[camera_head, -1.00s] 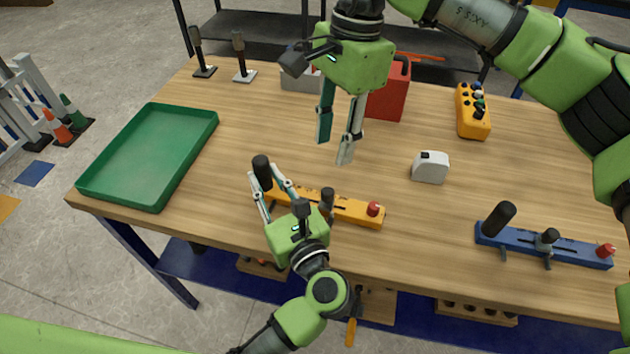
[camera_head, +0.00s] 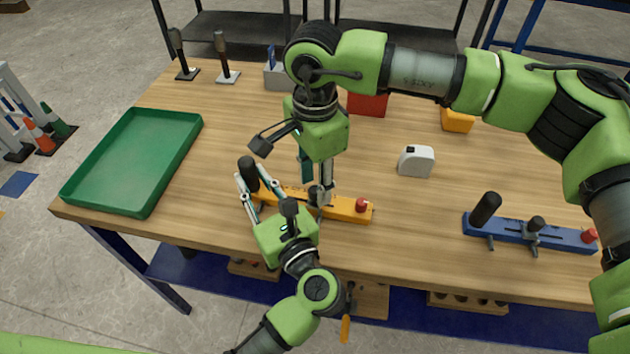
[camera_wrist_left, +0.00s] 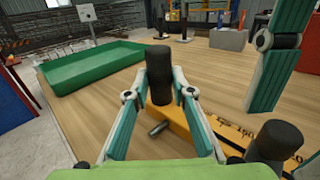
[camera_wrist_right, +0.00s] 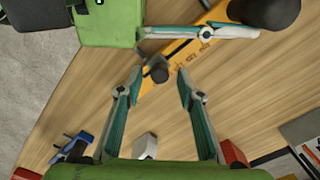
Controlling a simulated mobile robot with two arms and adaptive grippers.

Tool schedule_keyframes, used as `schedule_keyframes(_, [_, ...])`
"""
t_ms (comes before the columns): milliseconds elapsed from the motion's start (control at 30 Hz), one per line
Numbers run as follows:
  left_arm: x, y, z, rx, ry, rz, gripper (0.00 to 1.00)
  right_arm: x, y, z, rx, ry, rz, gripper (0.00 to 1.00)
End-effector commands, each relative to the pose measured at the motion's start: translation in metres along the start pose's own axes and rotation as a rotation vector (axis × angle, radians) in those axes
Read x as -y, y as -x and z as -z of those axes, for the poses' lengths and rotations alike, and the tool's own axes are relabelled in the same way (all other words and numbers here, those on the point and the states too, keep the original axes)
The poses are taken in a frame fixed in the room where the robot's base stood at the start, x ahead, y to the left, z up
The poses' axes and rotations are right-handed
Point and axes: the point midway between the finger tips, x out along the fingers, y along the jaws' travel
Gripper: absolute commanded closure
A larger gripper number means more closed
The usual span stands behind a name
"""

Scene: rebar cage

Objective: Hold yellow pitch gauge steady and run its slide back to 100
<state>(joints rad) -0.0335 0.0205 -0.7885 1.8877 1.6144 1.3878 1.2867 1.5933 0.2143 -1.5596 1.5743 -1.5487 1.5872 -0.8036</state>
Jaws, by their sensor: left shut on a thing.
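The yellow pitch gauge (camera_head: 345,208) lies on the table front, with a thick black post (camera_head: 249,173) at its left end and a red knob (camera_head: 361,204) at its right. My left gripper (camera_head: 254,184) is shut on the black post, which stands between its fingers in the left wrist view (camera_wrist_left: 160,75). My right gripper (camera_wrist_right: 160,70) is open over the gauge. The slide's dark knob (camera_wrist_right: 157,70) appears between its fingertips; contact is not clear. The slide also shows in the left wrist view (camera_wrist_left: 275,148). Scale marks beside it are too small to read surely.
A blue gauge (camera_head: 515,231) lies to the right. A white block (camera_head: 416,161) stands behind the yellow gauge, with a red box (camera_head: 367,104) farther back. A green tray (camera_head: 130,160) is at the left. Bare table lies between the tray and the left gripper.

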Motion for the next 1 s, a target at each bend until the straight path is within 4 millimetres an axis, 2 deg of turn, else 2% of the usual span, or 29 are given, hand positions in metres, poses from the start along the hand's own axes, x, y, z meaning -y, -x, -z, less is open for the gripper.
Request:
schedule_keyframes(333, [0.0,0.0,0.0,0.0,-0.001,0.001,1.0,0.0,-0.005,0.0,0.0,0.0,0.0,0.66])
schedule_keyframes(367, [0.0,0.0,0.0,0.0,-0.001,0.001,1.0,0.0,-0.005,0.0,0.0,0.0,0.0,0.69])
schedule_keyframes(400, [0.0,0.0,0.0,0.0,-0.001,0.001,1.0,0.0,-0.005,0.0,0.0,0.0,0.0,0.79])
schedule_keyframes(500, [0.0,0.0,0.0,0.0,-0.001,0.001,1.0,0.0,-0.005,0.0,0.0,0.0,0.0,1.0])
schedule_keyframes(667, [0.0,0.0,0.0,0.0,-0.001,0.001,1.0,0.001,-0.005,-0.001,0.0,0.001,0.001,1.0])
schedule_keyframes(1000, [0.001,0.0,0.0,0.0,-0.002,0.002,1.0,0.027,-0.005,-0.026,0.0,0.001,0.003,1.0])
